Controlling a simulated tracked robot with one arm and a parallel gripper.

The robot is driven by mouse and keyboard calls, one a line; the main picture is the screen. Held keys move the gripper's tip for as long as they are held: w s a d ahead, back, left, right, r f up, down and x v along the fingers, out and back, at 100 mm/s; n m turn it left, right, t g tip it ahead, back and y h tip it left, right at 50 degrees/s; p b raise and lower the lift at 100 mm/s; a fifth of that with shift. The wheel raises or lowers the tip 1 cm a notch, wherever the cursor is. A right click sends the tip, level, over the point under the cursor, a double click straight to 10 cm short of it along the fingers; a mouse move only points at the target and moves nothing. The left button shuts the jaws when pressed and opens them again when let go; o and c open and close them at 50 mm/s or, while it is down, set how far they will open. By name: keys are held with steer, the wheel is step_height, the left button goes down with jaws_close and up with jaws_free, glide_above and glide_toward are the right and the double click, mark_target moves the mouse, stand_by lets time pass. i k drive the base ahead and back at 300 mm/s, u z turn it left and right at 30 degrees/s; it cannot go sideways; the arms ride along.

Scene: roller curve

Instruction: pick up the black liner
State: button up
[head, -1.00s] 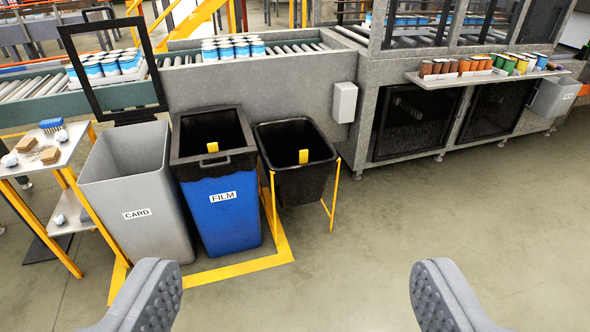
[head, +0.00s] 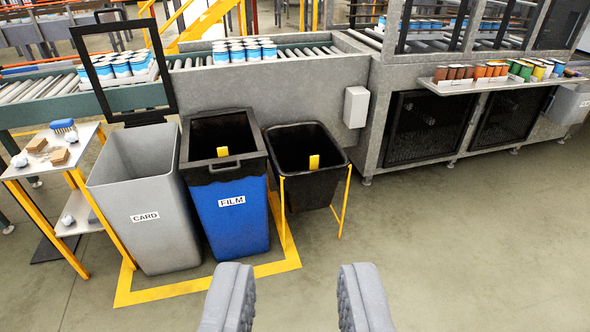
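Two black things could be the liner, and I cannot tell which is meant. The blue FILM bin (head: 240,228) has a black top part (head: 222,168) with a front handle, a dark inside and a yellow tab. To its right, a black tub (head: 308,188) with another yellow tab hangs in a yellow stand (head: 346,203). Both are upright. My gripper (head: 297,268) is partly open and empty, its grey padded fingers apart at the bottom of the picture. It is in front of the bins and touches neither.
A grey CARD bin (head: 143,228) stands left of the FILM bin, and a small shelf stand (head: 48,168) further left. A yellow floor line (head: 200,284) runs around the bins. Conveyors and a grey machine (head: 375,140) stand behind. The floor at right is clear.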

mark_target(312, 164)
steer(key=u, duration=0.3)
steer(key=i, duration=3.75)
steer(key=z, duration=0.4)
